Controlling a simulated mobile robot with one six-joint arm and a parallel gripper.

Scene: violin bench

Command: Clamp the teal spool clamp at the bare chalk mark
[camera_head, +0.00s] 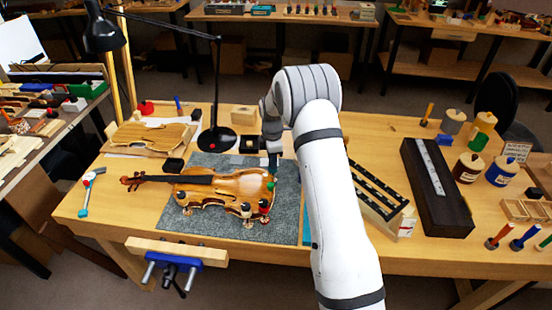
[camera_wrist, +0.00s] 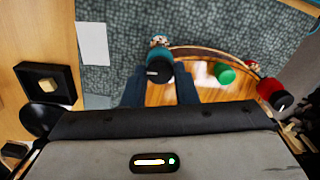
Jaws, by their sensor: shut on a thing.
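The violin body (camera_head: 235,184) lies on a grey mat (camera_head: 212,232), its neck to the left. My gripper (camera_head: 273,158) is over the violin's upper right edge. In the wrist view its two dark fingers are shut on the teal spool clamp (camera_wrist: 159,70), whose pale end (camera_wrist: 160,42) shows beyond them. The clamp is close to the violin's curved rim; I cannot tell whether it touches. A green spool clamp (camera_wrist: 225,73) and a red one (camera_wrist: 270,88) stand along the same rim. I cannot make out the bare chalk mark.
Several more clamps, one pale-topped (camera_head: 245,209), line the violin's near edge. A black lamp base (camera_head: 216,140) stands behind the mat. A small dark tray with a pale block (camera_wrist: 47,84) is at left in the wrist view. A long rack (camera_head: 378,190) stands right of my arm.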

